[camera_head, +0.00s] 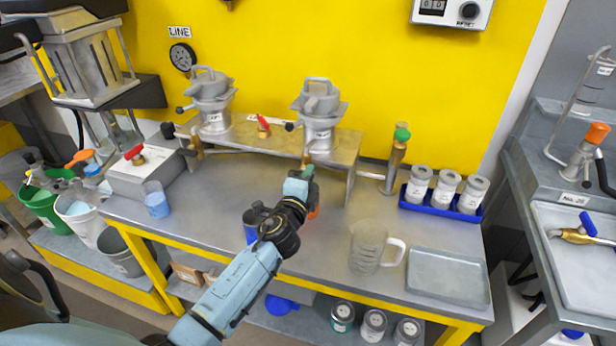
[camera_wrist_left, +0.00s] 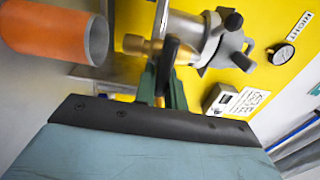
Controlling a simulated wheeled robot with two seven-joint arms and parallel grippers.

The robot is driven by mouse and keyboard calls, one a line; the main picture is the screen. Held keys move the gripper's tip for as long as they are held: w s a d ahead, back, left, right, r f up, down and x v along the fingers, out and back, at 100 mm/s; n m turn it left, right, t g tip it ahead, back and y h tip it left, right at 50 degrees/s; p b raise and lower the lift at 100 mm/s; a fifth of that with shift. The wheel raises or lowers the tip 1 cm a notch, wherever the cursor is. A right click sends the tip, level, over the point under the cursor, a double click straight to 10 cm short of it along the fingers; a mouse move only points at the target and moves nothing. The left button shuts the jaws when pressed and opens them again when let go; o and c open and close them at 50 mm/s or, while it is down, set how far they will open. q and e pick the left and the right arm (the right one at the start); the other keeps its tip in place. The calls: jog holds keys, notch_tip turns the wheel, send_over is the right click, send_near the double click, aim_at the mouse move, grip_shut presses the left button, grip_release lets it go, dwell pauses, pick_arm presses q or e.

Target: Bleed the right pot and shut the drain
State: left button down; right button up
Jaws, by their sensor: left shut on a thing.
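The right pot (camera_head: 318,108), a grey metal vessel, stands on a raised shelf on the bench. It also shows in the wrist view (camera_wrist_left: 200,35), with a brass drain fitting (camera_wrist_left: 138,45) and a dark lever (camera_wrist_left: 170,48). My left gripper (camera_head: 308,172) is just below the pot at the shelf's front. Its green fingers (camera_wrist_left: 165,84) are shut on the dark lever, whose gripped end they hide. An orange cup (camera_wrist_left: 60,32) is beside the fitting in the wrist view; in the head view (camera_head: 315,212) my gripper mostly hides it. My right gripper is not in view.
The left pot (camera_head: 211,98) shares the shelf (camera_head: 345,145). A clear jug (camera_head: 367,250), a grey tray (camera_head: 448,276) and a blue rack (camera_head: 440,208) of jars occupy the bench's right side.

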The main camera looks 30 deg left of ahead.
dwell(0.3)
pick_arm(q)
jog(key=c, duration=1.5)
grip_release()
jog(key=shift+o, duration=0.2)
jog(key=shift+s, duration=0.1)
jog(key=v, duration=1.3)
jog(key=shift+s+f, duration=0.1)
jog(key=shift+s, duration=0.05)
jog(key=shift+a, duration=0.1)
